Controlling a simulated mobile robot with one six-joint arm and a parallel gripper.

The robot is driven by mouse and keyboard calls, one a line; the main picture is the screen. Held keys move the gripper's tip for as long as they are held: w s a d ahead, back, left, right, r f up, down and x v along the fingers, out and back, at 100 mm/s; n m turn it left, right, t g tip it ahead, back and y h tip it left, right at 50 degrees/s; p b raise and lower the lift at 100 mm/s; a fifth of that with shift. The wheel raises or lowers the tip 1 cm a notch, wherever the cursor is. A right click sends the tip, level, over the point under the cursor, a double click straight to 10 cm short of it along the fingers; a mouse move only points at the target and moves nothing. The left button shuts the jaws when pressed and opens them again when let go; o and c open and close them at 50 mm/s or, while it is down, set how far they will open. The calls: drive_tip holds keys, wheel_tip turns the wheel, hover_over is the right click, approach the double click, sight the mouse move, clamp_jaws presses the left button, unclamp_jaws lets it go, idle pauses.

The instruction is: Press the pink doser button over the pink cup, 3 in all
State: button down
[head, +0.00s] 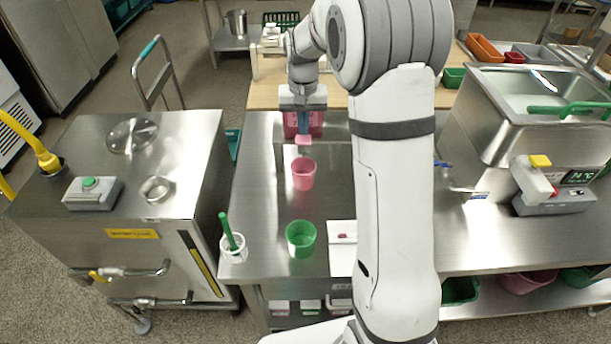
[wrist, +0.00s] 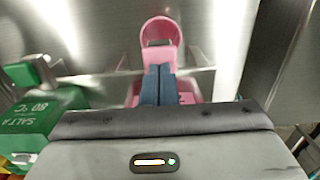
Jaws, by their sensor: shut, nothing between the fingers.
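The pink cup (head: 303,174) stands upright on the steel table in the head view and also shows at the top of the wrist view (wrist: 161,27). The pink doser (head: 290,122) is behind and above the cup, partly hidden by my gripper; its pink body shows around the fingers in the wrist view (wrist: 187,88). My gripper (head: 305,132) points down at the doser with its blue fingers together and empty. In the wrist view the fingertips (wrist: 159,70) lie over the doser. I cannot tell whether they touch the button, which the fingers seem to hide.
A green doser (wrist: 35,110) marked SALT A stands beside the pink one. A green cup (head: 301,239), a white holder (head: 234,250) with a green-handled tool and a white card (head: 342,258) are nearer on the table. A steel tank (head: 500,120) stands at right.

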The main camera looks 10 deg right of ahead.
sight(303, 139)
drive_tip(key=shift+f, duration=0.15)
drive_tip(key=shift+f+b, duration=0.95)
drive_tip(key=shift+f, duration=0.5)
drive_tip(key=shift+r, duration=0.2)
drive_tip(key=shift+r+p, duration=1.15)
drive_tip(key=shift+r, duration=0.2)
drive_tip(key=shift+f, duration=0.15)
